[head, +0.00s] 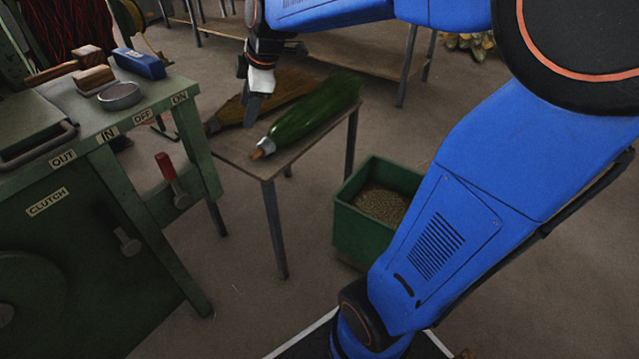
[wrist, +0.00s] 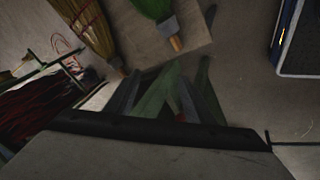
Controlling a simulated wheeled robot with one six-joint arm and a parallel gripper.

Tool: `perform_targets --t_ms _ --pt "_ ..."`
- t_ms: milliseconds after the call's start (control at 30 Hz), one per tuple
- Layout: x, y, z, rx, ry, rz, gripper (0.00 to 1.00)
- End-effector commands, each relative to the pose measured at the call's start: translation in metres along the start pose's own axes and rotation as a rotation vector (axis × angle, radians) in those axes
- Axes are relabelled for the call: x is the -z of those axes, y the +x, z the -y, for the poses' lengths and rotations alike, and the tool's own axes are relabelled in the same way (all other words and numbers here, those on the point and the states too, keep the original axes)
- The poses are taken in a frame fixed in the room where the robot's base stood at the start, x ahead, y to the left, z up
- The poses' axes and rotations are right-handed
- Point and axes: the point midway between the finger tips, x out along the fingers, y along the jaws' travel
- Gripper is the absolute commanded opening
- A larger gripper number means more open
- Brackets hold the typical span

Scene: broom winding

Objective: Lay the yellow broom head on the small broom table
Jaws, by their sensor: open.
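The yellow broom head (head: 232,113), brownish in the head view, lies along the far left side of the small broom table (head: 287,163). Its stub points toward the near left. A green broom head (head: 312,113) lies beside it on the same table. My gripper (head: 254,103) is open and over the table, in front of part of the yellow head. In the wrist view the yellow head (wrist: 92,30) and green head (wrist: 155,8) lie beyond my fingers (wrist: 170,95), with nothing visible between them. The gap between my fingertips and the yellow head is hard to judge.
A green machine (head: 140,165) with a red-handled lever (head: 168,170) stands left of the table. A green bin (head: 350,220) of grain-like bits stands on the floor at the table's right. A long bench (head: 340,60) is behind. Red bristles (wrist: 30,115) show in the wrist view.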

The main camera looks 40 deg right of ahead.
Motion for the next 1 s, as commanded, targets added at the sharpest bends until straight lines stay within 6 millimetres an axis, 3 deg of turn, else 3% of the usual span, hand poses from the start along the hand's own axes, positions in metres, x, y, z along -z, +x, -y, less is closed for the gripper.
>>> perform_targets --t_ms 200,600,800,1000 --pt "-0.023 -0.034 0.072 -0.015 0.317 0.035 0.49" --pt "-0.077 -0.06 0.197 -0.079 0.91 0.093 0.49" --pt "-0.099 -0.061 0.239 -0.115 1.128 0.106 0.49" --pt "-0.107 -0.06 0.253 -0.13 1.21 0.11 0.49"
